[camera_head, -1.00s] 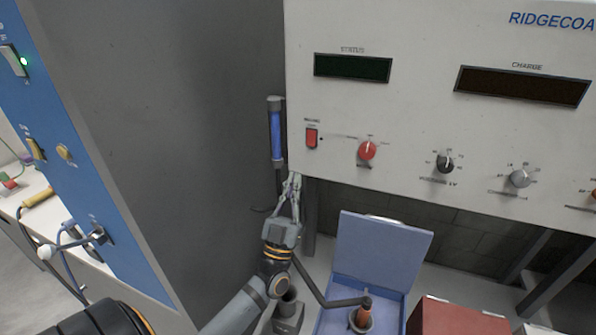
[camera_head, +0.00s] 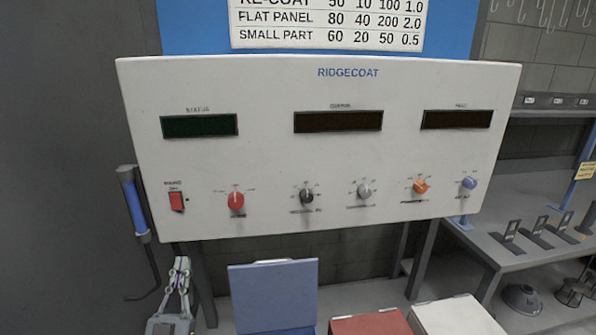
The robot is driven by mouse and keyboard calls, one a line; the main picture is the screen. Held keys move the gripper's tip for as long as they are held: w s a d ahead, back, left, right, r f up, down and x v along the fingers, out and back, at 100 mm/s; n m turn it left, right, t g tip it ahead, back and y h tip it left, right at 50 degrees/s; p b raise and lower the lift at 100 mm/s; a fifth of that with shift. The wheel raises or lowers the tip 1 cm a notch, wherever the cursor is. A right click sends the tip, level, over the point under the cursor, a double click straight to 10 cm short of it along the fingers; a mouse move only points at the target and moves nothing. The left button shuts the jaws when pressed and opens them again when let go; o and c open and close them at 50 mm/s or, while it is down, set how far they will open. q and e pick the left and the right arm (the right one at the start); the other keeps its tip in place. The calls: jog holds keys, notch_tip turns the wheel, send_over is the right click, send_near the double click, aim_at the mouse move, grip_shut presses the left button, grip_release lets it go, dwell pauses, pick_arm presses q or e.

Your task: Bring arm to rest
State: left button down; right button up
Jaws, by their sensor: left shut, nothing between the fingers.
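My left gripper (camera_head: 180,275) shows at the lower left of the head view, below the left end of the white Ridgecoat control panel (camera_head: 290,150). Its fingers point up and are shut, with nothing between them. It stands apart from the panel, below the red power switch (camera_head: 176,201). Most of my left arm is cut off by the bottom edge. My right gripper is not in view.
A blue-handled tool (camera_head: 132,205) hangs left of the panel. Below the panel are an open blue lid (camera_head: 273,296), a red box (camera_head: 371,325) and a white box (camera_head: 455,317). A grey bench (camera_head: 530,222) with several black stands is at the right.

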pick_arm(q)
jog(key=d+f+m+g+h, duration=0.2)
jog(key=d+f+g, duration=0.2)
jog(key=f+g, duration=0.3)
jog(key=d+f+m+g+h, duration=0.1)
jog(key=d+f+g+h, duration=0.3)
jog(key=f, duration=0.6)
jog(key=s+a+f+n+g+y, duration=0.1)
jog(key=s+a+f+g+y, duration=0.2)
jog(key=s+f+g, duration=0.45)
jog(key=s+a+f+n+g+y, duration=0.2)
jog(key=s+f+g, duration=0.2)
jog(key=s, duration=0.6)
notch_tip(320, 180, down, 23)
jog(key=a+g, duration=0.1)
jog(key=a, duration=0.1)
jog(key=s+a+f+g, duration=0.1)
jog(key=s+f, duration=1.7)
jog(key=s, duration=0.2)
jog(key=shift+s+a, duration=0.2)
jog(key=shift+a, duration=0.1)
jog(key=shift+f+g, duration=0.1)
jog(key=shift+g, duration=0.15)
